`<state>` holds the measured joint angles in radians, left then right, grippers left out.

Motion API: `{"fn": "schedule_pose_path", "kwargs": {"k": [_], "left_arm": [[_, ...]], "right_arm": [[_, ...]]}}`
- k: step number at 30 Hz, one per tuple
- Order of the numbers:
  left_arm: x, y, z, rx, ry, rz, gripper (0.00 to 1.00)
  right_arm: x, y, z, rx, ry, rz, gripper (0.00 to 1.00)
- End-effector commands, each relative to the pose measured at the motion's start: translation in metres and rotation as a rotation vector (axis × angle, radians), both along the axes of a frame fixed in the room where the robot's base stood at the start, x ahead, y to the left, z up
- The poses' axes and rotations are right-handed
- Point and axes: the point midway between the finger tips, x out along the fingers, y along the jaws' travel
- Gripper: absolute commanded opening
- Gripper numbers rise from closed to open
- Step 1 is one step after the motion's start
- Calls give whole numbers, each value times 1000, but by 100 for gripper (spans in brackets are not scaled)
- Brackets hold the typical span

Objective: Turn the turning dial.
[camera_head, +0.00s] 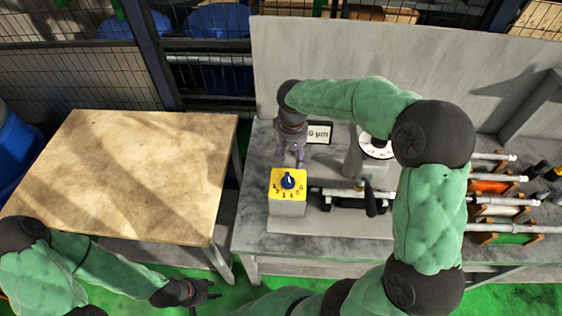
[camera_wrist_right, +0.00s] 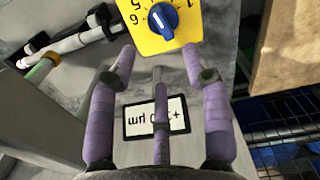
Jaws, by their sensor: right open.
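The turning dial (camera_head: 288,181) is a blue knob with a white pointer line on a yellow numbered face. It sits on top of a small box (camera_head: 287,208) on the grey bench. In the right wrist view the dial (camera_wrist_right: 163,19) is at the top, its lower edge just beyond the fingertips. My right gripper (camera_head: 296,160) is behind and above the box, pointing down. Its purple fingers (camera_wrist_right: 160,58) are spread and empty; I cannot tell if any touches the yellow face. My left gripper (camera_head: 214,290) is low, away from the bench, its finger opening unclear.
A small display (camera_head: 320,132) reading in µm stands behind the dial. A round gauge (camera_head: 376,148) and a black-handled fixture (camera_head: 350,196) are to the right. Measuring tools lie on racks (camera_head: 497,205) at far right. A bare wooden table (camera_head: 130,170) is left.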

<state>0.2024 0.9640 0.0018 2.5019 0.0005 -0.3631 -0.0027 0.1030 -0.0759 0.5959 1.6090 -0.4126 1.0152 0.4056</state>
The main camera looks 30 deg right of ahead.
Motion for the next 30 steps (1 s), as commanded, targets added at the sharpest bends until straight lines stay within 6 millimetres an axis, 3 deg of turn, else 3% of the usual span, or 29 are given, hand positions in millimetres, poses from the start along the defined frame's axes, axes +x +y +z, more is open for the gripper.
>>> {"fn": "schedule_pose_path", "kwargs": {"k": [5, 21, 30], "left_arm": [[-2, 0, -2, -1, 3, -1, 40], [-1, 0, -15, 0, 2, -1, 40], [-1, 0, -16, 0, 2, -1, 40]], "right_arm": [[0, 0, -9, -1, 1, -1, 49], [-1, -1, -94, -1, 1, -1, 49], [0, 0, -108, 0, 0, -1, 49]]}}
